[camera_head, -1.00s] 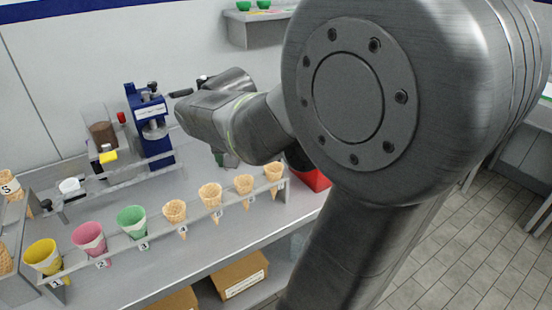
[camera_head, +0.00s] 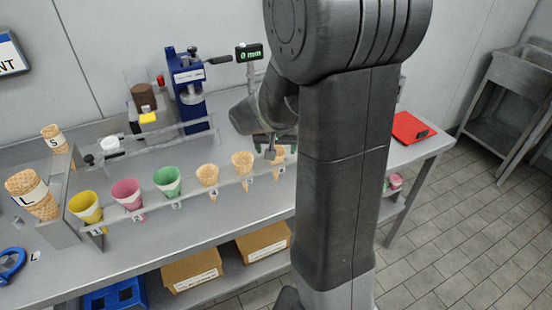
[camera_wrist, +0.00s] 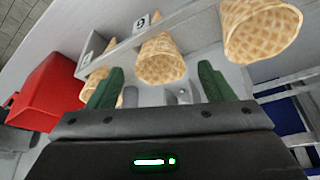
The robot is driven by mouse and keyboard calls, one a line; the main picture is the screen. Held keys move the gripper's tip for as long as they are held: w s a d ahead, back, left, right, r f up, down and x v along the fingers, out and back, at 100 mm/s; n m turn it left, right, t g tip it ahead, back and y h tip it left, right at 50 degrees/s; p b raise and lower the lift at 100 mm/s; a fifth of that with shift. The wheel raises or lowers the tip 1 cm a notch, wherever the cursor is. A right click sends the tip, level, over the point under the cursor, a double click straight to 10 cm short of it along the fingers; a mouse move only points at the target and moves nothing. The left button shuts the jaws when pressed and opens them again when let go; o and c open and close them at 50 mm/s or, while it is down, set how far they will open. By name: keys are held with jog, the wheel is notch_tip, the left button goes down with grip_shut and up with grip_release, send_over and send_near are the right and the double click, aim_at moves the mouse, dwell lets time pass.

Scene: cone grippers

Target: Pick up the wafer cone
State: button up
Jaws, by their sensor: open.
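Tan wafer cones stand points-down in a grey rack (camera_head: 150,215): a left one (camera_head: 207,176), a middle one (camera_head: 242,162) and a right one (camera_head: 278,160) partly hidden by my gripper. My gripper (camera_head: 273,143) is at the rack's right end. In the wrist view my gripper (camera_wrist: 161,70) is open, with green fingers on either side of one waffle cone (camera_wrist: 160,62); whether they touch it cannot be told. Another cone (camera_wrist: 262,30) stands to the right, clear of the fingers. A third cone (camera_wrist: 95,82) is partly behind the left finger.
Yellow (camera_head: 86,207), pink (camera_head: 127,192) and green (camera_head: 167,180) sleeved cones fill the rack's left part. Stacked cones (camera_head: 35,193) stand at far left. A blue machine (camera_head: 190,88) stands behind the rack. A red flat item (camera_head: 409,128) lies on the right. My arm hides part of the counter.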

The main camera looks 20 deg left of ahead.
jog(key=shift+x, duration=1.05)
jog(key=c, duration=0.7)
jog(key=shift+r, duration=0.1)
